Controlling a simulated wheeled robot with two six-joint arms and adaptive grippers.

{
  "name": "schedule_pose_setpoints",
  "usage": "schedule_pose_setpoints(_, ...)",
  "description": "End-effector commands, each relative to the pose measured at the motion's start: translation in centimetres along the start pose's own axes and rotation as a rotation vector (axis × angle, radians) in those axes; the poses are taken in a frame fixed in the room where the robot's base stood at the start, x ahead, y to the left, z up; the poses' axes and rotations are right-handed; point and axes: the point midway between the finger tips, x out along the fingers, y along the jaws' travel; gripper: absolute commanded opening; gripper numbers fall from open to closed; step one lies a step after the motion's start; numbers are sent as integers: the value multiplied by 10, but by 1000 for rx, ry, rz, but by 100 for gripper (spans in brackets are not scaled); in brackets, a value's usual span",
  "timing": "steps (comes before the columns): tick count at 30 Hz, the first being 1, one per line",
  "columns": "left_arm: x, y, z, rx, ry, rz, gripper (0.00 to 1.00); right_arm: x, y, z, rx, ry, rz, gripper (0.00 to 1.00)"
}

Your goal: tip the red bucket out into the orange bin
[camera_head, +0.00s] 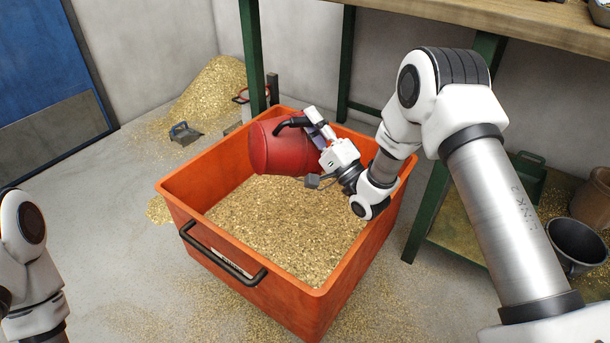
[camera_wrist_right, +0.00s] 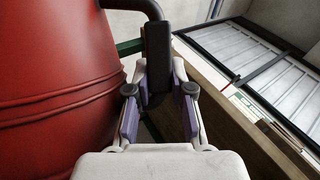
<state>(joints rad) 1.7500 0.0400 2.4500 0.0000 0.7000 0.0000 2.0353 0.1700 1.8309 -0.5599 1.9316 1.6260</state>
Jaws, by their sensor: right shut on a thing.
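The red bucket (camera_head: 281,150) is held over the back part of the orange bin, lying tipped on its side. Its dark handle (camera_head: 292,123) is on the side toward my right gripper. My right gripper (camera_head: 315,122) is shut on that handle. In the right wrist view the red bucket (camera_wrist_right: 52,75) fills the left side, and the handle (camera_wrist_right: 148,10) runs into the jaws. The orange bin (camera_head: 196,178) stands on the floor and holds a broad layer of brass chips (camera_head: 285,225). The bucket's mouth is not clearly visible. Only part of my left arm shows at the left edge; its gripper is out of view.
A workbench (camera_head: 520,18) with green legs stands behind and to the right. A chip heap (camera_head: 212,92) and a small grey scoop (camera_head: 185,133) lie at the back left. A black bucket (camera_head: 576,245) is at the right. Floor left of the bin is mostly clear.

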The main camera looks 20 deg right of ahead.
Motion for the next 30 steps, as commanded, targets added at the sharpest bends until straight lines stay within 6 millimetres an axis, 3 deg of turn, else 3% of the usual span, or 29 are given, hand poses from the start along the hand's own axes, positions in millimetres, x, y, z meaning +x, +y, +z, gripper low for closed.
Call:
schedule_pose_setpoints(21, 1, 0, 0, 0, 0, 0, 43, -7, -6, -20, 63, 48, -31, 0)
schedule_pose_setpoints(26, 0, 0, 0, 0, 0, 0, 43, -4, -5, -13, 41, 31, -20, 0)
schedule_pose_setpoints(30, -1, 0, 0, 0, 0, 0, 43, 2, -1, 4, -10, -12, 2, 0)
